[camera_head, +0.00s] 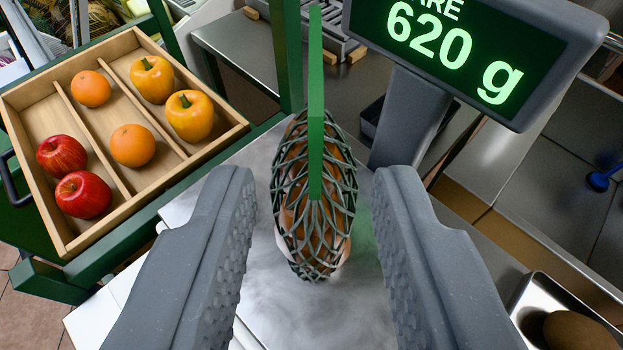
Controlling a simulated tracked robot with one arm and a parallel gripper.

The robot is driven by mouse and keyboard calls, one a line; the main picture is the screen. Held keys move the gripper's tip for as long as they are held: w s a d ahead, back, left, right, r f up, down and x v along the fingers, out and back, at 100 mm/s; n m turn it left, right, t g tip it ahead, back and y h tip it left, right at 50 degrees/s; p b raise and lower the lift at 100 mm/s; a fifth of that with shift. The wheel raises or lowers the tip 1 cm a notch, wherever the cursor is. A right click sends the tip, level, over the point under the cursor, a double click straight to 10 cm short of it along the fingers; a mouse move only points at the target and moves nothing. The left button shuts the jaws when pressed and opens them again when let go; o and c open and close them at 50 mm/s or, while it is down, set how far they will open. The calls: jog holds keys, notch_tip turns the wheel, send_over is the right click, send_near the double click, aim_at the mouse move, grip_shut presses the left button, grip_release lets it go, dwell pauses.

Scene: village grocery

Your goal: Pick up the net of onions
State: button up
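The net of onions (314,225) is a dark green mesh bag with brown onions inside and a flat green strap standing up from it. It rests on the metal pan of a scale (265,310) in the middle of the view. My gripper (312,190) is open, with one grey ribbed finger on each side of the net. A gap shows between each finger and the net, so neither appears to touch it. The onions' far side is hidden.
The scale's display (460,45) reads 620 g and stands behind the net to the right. A wooden crate (215,140) with red apples, oranges and yellow peppers is at the left. A metal tray (535,290) with a brown round item is at lower right.

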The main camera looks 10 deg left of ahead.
aim_at(313, 139)
jog(key=shift+x, duration=2.35)
jog(key=x, duration=0.2)
jog(key=p+x, duration=0.1)
jog(key=x, duration=0.1)
jog(key=shift+w+a+r, duration=0.1)
jog(key=shift+w+r, duration=0.15)
jog(key=shift+r, duration=0.1)
jog(key=shift+w+f+p, duration=0.25)
jog(key=shift+w+p, duration=0.05)
jog(key=shift+w, duration=0.15)
grip_shut()
